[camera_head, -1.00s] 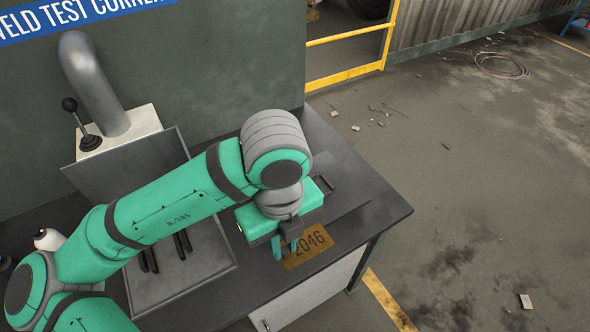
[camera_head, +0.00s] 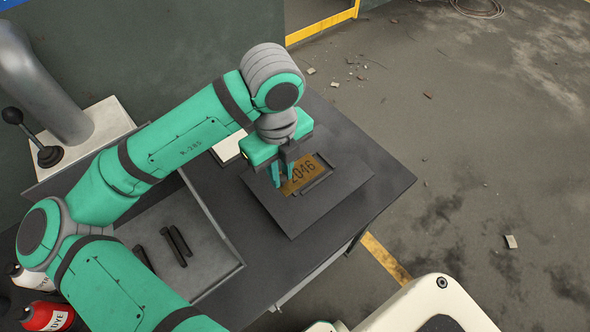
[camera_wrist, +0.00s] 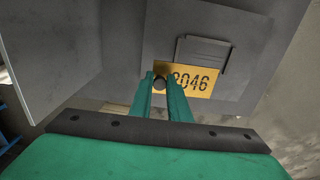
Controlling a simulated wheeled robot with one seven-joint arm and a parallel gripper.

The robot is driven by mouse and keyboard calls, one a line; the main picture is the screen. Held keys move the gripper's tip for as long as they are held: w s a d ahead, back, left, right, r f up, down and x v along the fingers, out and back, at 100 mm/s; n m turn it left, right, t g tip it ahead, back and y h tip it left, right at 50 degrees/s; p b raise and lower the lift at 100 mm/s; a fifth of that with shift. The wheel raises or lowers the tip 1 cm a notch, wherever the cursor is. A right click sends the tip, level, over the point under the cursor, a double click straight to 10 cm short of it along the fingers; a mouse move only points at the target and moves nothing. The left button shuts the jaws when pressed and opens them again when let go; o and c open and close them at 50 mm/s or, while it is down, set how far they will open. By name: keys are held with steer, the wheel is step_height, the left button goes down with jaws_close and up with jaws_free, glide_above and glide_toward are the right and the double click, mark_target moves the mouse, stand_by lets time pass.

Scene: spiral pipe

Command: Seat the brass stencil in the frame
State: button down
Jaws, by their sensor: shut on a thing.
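The brass stencil (camera_head: 301,178), a yellow plate cut with 2046, is held over a dark grey base plate (camera_head: 293,219). It also shows in the wrist view (camera_wrist: 198,83). The frame (camera_head: 322,181) is a dark raised rectangle on that plate, also in the wrist view (camera_wrist: 203,52); the stencil overlaps part of it and looks offset from it. My gripper (camera_head: 283,178) is shut on the stencil by a dark round knob (camera_wrist: 159,85) at its left end. I cannot tell whether the stencil touches the plate.
A grey metal tray (camera_head: 215,262) with several dark bars (camera_head: 177,243) lies to the left. A lever (camera_head: 46,153) and thick pipe (camera_head: 55,95) stand behind it. Spray cans (camera_head: 47,315) are at lower left. The table's right side (camera_head: 385,185) is clear.

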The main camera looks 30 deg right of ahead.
mark_target(296, 162)
steer(key=w+d+f, duration=0.1)
steer(key=f, duration=0.1)
steer(key=w+d+f, duration=0.1)
steer(key=d+f, duration=0.3)
steer(key=shift+w+d, duration=0.15)
steer(key=shift+w, duration=0.25)
steer(key=shift+w+d+f, duration=0.1)
steer(key=shift+f, duration=0.85)
steer(key=shift+w+d+f, duration=0.1)
steer(key=shift+f, duration=0.8)
steer(key=c, duration=1.7)
jaws_free()
steer(key=shift+o, duration=0.2)
step_height(296, 162, up, 12)
steer(key=shift+s, duration=0.15)
